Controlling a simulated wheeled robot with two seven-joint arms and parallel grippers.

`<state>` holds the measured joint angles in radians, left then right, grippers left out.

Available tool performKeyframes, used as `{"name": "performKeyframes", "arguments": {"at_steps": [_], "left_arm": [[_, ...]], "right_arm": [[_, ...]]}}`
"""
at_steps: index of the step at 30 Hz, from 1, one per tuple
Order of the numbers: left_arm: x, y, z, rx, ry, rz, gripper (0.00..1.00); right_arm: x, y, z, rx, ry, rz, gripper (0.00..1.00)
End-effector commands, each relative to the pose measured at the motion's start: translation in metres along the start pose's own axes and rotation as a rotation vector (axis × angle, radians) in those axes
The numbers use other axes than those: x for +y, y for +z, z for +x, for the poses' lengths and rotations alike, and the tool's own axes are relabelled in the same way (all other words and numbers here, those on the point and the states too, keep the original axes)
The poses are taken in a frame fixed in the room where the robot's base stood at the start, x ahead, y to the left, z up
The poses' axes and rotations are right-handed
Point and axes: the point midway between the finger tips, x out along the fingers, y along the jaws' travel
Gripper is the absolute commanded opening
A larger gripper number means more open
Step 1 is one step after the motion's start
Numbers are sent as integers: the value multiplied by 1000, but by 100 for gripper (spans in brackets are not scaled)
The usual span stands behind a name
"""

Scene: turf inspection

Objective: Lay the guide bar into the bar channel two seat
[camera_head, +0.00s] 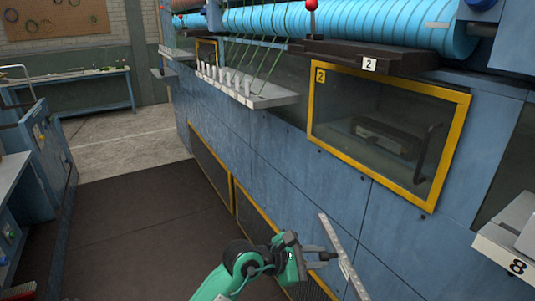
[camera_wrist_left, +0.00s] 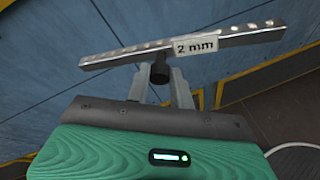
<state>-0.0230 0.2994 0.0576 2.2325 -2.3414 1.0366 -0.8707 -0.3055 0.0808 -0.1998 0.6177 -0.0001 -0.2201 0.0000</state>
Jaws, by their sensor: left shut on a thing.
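The guide bar (camera_head: 345,257) is a thin pale metal strip with small holes. In the head view it stands tilted near the bottom centre, in front of the blue machine panels. In the left wrist view the guide bar (camera_wrist_left: 122,53) carries a "2 mm" label. My left gripper (camera_head: 323,256) is shut on the bar's short dark knob, which sits between the fingers in the left wrist view (camera_wrist_left: 160,78). A dark ledge (camera_head: 345,56) with a "2" tag lies above the yellow-framed window; I cannot make out a channel in it. My right gripper is not in view.
A blue ribbed roller (camera_head: 350,25) runs above the ledge. A red-knobbed lever (camera_head: 311,8) stands at the ledge's left end. A pale shelf with white cones (camera_head: 245,90) juts out further left. A block marked "8" (camera_head: 505,262) sits at right. Dark floor (camera_head: 125,225) is clear at left.

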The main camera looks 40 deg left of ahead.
Motion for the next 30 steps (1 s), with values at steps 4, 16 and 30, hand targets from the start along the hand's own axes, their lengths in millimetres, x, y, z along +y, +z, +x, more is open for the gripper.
{"name": "performKeyframes", "arguments": {"at_steps": [4, 16, 30], "left_arm": [[56, 47, -12, -11, -4, 17, 0], [190, 166, -87, 18, 54, -8, 0], [294, 279, -234, 123, 245, -95, 0]], "right_arm": [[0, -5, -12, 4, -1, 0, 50], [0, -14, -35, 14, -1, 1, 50], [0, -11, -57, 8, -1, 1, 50]]}}
